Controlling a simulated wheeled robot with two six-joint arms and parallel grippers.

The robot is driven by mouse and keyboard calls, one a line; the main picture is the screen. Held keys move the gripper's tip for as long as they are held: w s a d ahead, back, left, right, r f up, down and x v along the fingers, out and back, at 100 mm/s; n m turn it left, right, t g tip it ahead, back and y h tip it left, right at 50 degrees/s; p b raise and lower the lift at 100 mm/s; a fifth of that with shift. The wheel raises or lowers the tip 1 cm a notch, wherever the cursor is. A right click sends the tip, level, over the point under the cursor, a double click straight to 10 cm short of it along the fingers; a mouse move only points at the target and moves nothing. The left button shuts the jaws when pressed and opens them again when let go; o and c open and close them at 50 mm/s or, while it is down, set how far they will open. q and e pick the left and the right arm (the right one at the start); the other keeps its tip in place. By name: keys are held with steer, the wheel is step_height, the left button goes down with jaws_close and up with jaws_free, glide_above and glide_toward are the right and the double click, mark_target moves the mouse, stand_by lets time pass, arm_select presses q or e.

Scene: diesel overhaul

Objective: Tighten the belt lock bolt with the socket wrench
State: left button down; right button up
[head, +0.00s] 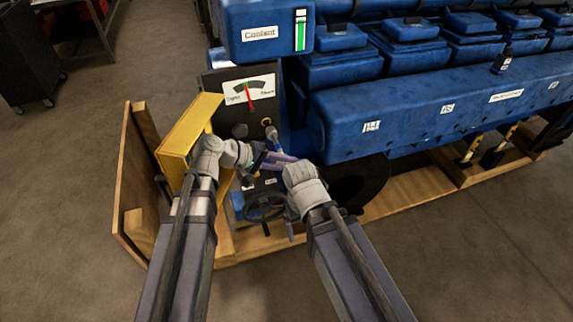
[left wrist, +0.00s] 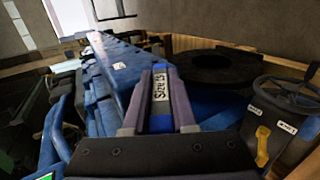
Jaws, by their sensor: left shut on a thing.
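The socket wrench (head: 272,133) shows in the head view as a short grey-blue shaft. Its upper end is close to a small yellow-ringed fitting (head: 267,121) on the dark panel; I cannot tell whether they touch. My left gripper (head: 262,158) is shut on the wrench. In the left wrist view, the fingers (left wrist: 159,112) clasp a blue part with a white "Size" label (left wrist: 161,88). My right gripper (head: 280,160) is close beside the left one, and its jaw opening cannot be made out. The belt lock bolt is not clearly distinguishable.
A gauge (head: 249,92) with a red needle sits above the wrench. A yellow guard (head: 185,140) stands left, a handwheel (head: 265,207) below. The blue engine (head: 430,105) fills the right. A wooden pallet (head: 380,205) lies underneath, with open floor in front.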

mark_target(277, 146)
arm_select(q)
steer(key=shift+w+a, duration=0.15)
steer(key=shift+w, duration=0.35)
steer(key=shift+w+a, duration=0.15)
steer(key=shift+w, duration=0.35)
